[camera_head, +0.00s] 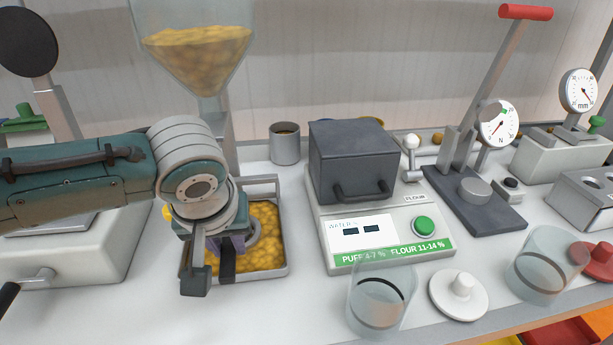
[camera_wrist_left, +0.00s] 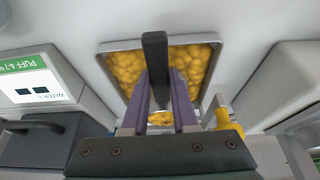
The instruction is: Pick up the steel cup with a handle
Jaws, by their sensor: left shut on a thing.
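The steel cup (camera_head: 254,236) shows only in part, as a grey curved rim among yellow pellets in a shallow metal tray (camera_head: 283,262). Its dark handle (camera_wrist_left: 155,58) sticks out between the purple fingers in the left wrist view and also shows in the head view (camera_head: 227,264). My left gripper (camera_wrist_left: 160,88) points down over the tray and is shut on the handle. Most of the cup is hidden by the gripper. I cannot tell whether it is clear of the pellets. My right gripper is not in view.
A hopper of yellow pellets (camera_head: 200,50) stands behind. A grey pot (camera_head: 285,143) is at the back. Glass beakers (camera_head: 378,300) and a white lid (camera_head: 459,295) are near the front edge.

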